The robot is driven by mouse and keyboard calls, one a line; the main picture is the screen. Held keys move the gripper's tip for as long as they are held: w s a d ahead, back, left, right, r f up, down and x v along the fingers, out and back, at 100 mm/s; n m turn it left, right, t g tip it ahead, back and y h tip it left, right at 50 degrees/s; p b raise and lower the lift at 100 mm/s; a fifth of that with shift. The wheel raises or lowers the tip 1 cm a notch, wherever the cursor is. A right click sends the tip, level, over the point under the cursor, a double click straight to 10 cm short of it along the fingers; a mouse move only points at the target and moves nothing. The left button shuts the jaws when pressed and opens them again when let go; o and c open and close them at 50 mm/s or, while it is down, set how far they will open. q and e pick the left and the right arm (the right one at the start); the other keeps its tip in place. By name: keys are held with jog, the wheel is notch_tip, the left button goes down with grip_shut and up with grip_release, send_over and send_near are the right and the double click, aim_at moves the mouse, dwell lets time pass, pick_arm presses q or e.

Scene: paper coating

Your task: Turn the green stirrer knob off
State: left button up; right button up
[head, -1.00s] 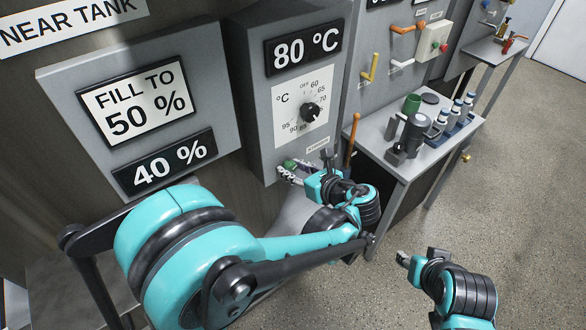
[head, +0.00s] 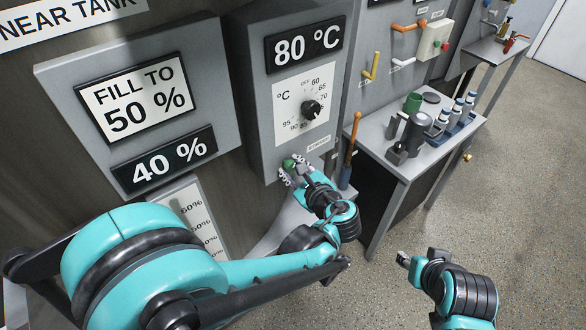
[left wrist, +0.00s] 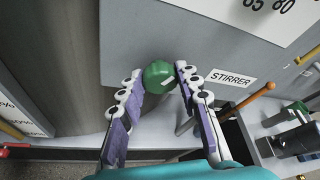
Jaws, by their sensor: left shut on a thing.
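The green stirrer knob (head: 289,164) is on the lower front of the grey control box (head: 262,140), below the temperature dial. In the left wrist view the round green knob (left wrist: 159,75) sits between the fingertips, beside the STIRRER label (left wrist: 231,78). A pale mark shows on the knob. My left gripper (head: 288,174) is at the knob with one finger on each side and is shut on it. My right gripper (head: 408,258) is at the lower right, away from the box and over the floor; its finger opening is not clear.
The temperature dial (head: 311,110) is above the knob, under the 80 °C sign (head: 304,45). An orange-brown stick (head: 351,140) stands right of the box. Open floor lies at the right.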

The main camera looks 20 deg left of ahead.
pick_arm(q)
jog(key=n+t+b, duration=0.2)
jog(key=n, duration=0.1)
jog(key=shift+f+n+h, duration=0.15)
jog(key=shift+n+h, duration=0.15)
jog(key=shift+h, duration=0.1)
dwell(0.4)
jog(key=o, duration=1.2)
jog(key=shift+c, duration=0.2)
jog(key=shift+s, duration=0.1)
jog(key=v, duration=1.2)
jog(key=shift+a+f, duration=0.1)
